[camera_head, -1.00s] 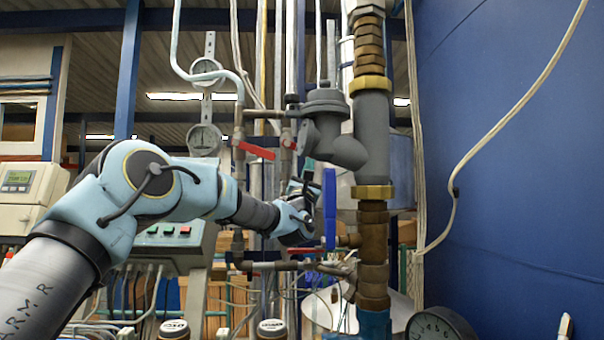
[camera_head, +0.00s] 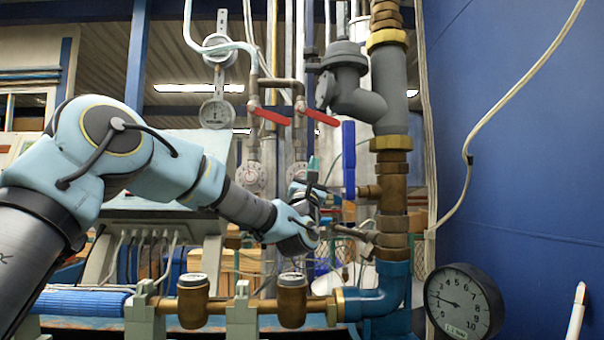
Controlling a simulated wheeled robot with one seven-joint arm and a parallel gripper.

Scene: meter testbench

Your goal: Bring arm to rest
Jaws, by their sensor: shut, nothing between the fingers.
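My arm (camera_head: 135,160) reaches in from the left, its light blue and grey links bent at the elbow. Its wrist (camera_head: 293,230) is at the middle of the view, left of the brass pipe. My gripper (camera_head: 312,180) is small in the picture, close to the blue valve handle (camera_head: 348,160), which hangs upright beside the pipe. The fingers look closed and hold nothing that I can see. They appear apart from the handle, but I cannot tell the gap in depth.
A thick vertical pipe (camera_head: 393,195) with grey and brass sections stands right of my gripper. Red-handled valves (camera_head: 270,115) are behind and above. Brass pipework (camera_head: 235,305) runs low in front.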

